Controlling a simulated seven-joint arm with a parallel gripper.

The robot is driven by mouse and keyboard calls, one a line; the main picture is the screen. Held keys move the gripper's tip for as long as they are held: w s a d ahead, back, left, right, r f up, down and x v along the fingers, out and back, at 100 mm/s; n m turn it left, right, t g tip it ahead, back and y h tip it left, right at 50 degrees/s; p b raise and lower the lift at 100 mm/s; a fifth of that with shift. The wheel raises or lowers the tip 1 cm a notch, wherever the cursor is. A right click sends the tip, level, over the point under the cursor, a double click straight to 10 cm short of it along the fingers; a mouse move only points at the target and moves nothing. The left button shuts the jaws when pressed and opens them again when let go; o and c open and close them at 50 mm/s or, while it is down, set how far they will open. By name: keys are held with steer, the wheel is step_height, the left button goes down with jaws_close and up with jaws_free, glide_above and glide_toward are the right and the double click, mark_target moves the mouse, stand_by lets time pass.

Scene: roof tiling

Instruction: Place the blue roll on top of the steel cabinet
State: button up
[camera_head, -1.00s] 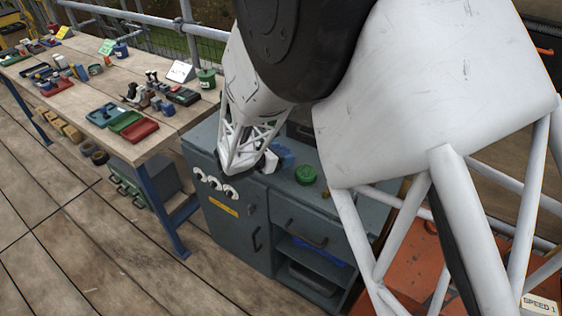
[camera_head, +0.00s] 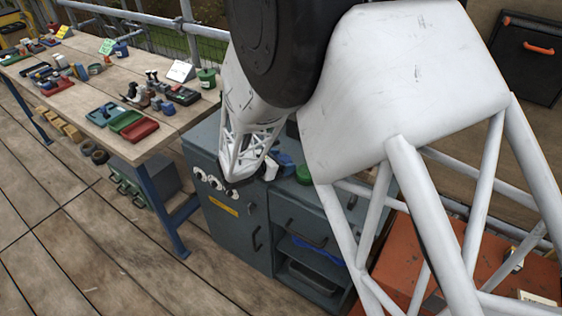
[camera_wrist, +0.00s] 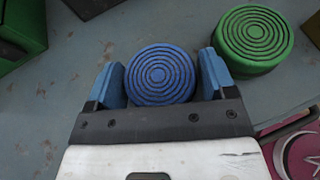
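The blue roll (camera_wrist: 160,75), a round puck with ringed grooves on top, sits between the two blue fingers of my gripper (camera_wrist: 163,78) in the wrist view. One finger is close on each side; I cannot tell whether they press on it. The grey-blue steel cabinet (camera_head: 238,229), with a door, drawer and open shelf, stands in the middle of the head view. My gripper (camera_head: 272,165) is low over its top, partly hidden by my arm. The grey surface beneath the roll shows in the wrist view (camera_wrist: 60,110); any gap under the roll is hidden.
A green roll (camera_wrist: 254,38) is close to the right of my gripper. A green box (camera_wrist: 20,28) is at upper left and a pink item (camera_wrist: 295,150) at lower right. A wooden workbench (camera_head: 75,70) with several tools stands left; a red-orange chest (camera_head: 480,262) stands right.

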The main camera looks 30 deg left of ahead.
steer(key=shift+r, duration=0.15)
steer(key=v, duration=1.2)
steer(key=shift+d, duration=0.1)
stand_by(0.8)
steer(key=w+d+r+m+g+h, duration=0.1)
steer(key=w+d+r+m+g, duration=0.25)
steer(key=d, duration=0.85)
steer(key=w+d+r+m+g, duration=0.15)
steer(key=d+r+m, duration=0.25)
steer(key=d+m, duration=0.55)
steer(key=w+d+r+m+g+h, duration=0.1)
steer(key=w+d+r+m+g, duration=0.2)
steer(key=d, duration=1.1)
steer(key=s+d+r+m+g+y, duration=0.1)
steer(key=s+d+r+m, duration=0.3)
steer(key=d, duration=0.4)
steer(key=s+d+r+m+g+y, duration=0.1)
steer(key=s+d+r+m, duration=0.25)
steer(key=d, duration=0.45)
steer(key=s+d+r+m+y, duration=0.4)
steer(key=s+d+m, duration=0.5)
steer(key=s, duration=0.3)
steer(key=shift+s+d, duration=0.35)
steer(key=shift+d, duration=0.05)
